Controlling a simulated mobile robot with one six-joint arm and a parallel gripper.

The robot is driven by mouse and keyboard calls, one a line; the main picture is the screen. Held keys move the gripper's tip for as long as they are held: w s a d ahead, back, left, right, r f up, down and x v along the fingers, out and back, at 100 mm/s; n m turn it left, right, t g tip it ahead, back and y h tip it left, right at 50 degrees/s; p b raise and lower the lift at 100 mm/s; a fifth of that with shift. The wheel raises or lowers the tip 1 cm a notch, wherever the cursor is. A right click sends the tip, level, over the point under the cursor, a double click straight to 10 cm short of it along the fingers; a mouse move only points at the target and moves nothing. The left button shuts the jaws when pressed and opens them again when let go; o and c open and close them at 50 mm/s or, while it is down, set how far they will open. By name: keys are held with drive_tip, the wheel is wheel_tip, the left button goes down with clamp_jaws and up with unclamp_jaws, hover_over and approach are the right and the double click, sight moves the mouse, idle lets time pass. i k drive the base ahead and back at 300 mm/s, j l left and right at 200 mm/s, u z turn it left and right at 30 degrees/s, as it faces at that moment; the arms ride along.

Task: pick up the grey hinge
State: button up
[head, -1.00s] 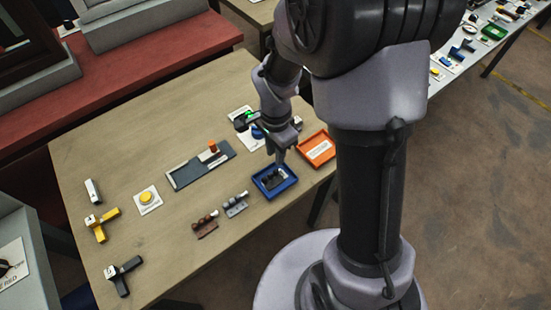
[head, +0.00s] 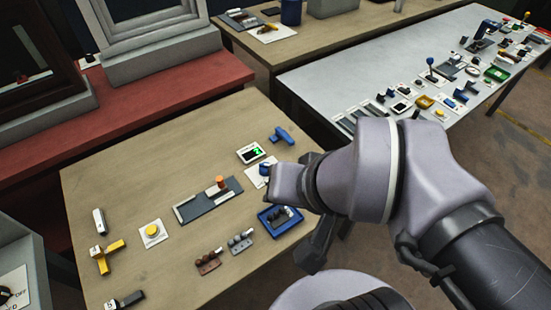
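The grey hinge (head: 240,243) lies on the wooden table, just right of a similar brown hinge (head: 209,261) and left of the blue tray (head: 264,226). It is in plain view and nothing touches it from above. My gripper (head: 288,186) appears at the left end of my raised arm, above the table's right part and up and right of the hinge. Its fingers cannot be made out clearly, so whether it is open or shut does not show.
The blue tray holds dark parts. A grey slotted plate (head: 210,203) with an orange knob lies behind the hinges. A yellow button (head: 152,231), a yellow-handled part (head: 106,257) and a black-handled part (head: 126,299) are at left. My arm hides the table's right edge.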

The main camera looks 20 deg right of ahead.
sight(239, 248)
drive_tip(key=j+z, duration=0.2)
drive_tip(key=j, duration=0.25)
drive_tip(key=k+j+z, duration=0.2)
drive_tip(key=j, duration=0.2)
drive_tip(key=j+z, duration=0.2)
drive_tip(key=j, duration=0.25)
